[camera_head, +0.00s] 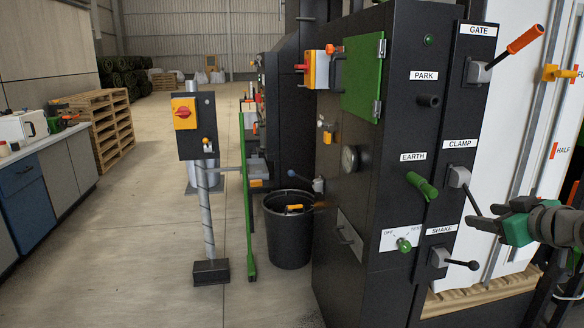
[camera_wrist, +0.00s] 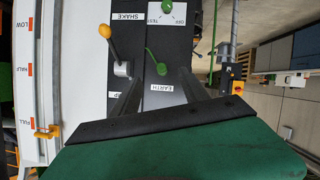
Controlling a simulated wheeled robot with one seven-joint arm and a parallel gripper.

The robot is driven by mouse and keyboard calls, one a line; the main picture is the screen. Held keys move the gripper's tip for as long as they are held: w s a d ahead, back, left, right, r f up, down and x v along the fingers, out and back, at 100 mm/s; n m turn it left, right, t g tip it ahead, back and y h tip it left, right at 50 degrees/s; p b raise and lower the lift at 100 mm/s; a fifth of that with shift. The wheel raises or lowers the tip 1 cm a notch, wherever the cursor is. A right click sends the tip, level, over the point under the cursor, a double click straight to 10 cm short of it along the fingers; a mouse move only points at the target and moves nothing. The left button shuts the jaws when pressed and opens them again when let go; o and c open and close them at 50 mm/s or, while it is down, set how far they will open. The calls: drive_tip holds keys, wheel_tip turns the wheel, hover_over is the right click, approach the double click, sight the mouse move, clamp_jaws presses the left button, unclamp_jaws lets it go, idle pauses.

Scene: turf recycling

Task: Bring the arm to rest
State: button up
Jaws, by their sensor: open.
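My gripper (camera_head: 482,217) is at the right of the head view, in front of the black control cabinet (camera_head: 345,200). It has dark fingers and a green body. In the wrist view my gripper (camera_wrist: 158,92) is open with nothing between its fingers, and the picture is upside down. The CLAMP lever (camera_head: 461,178) slants down and right, its end hidden by my gripper in the head view. In the wrist view the CLAMP lever (camera_wrist: 105,32) shows a yellow knob, apart from the fingers. The EARTH handle (camera_head: 423,186) is green, and it also shows in the wrist view (camera_wrist: 156,62).
The GATE lever (camera_head: 512,52) and SHAKE lever (camera_head: 455,262) stick out of the cabinet. A white panel (camera_head: 540,150) with level marks stands right of it. A black bin (camera_head: 288,235) and switch post (camera_head: 207,215) stand to its left.

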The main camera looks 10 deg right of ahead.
drive_tip(key=w+a+f+m+g+y+p, duration=0.1)
drive_tip(key=a+f+g+p, duration=0.25)
drive_tip(key=a, duration=0.85)
drive_tip(key=w+a+f+g+y+p, duration=0.1)
drive_tip(key=w+a+f+g+p, duration=0.3)
drive_tip(key=a, duration=0.8)
drive_tip(key=s+a+f+g+p, duration=0.1)
drive_tip(key=s+a+f+p, duration=0.1)
drive_tip(key=s+a, duration=0.3)
drive_tip(key=s+a+f+m+g+h+p, duration=0.1)
drive_tip(key=s+a+f+p, duration=0.2)
drive_tip(key=s, duration=0.9)
drive_tip(key=a+f, duration=0.1)
drive_tip(key=a, duration=0.2)
drive_tip(key=shift+a+g+p, duration=0.2)
drive_tip(key=shift+g+p, duration=0.1)
drive_tip(key=shift+g, duration=0.05)
drive_tip(key=shift+o, duration=0.5)
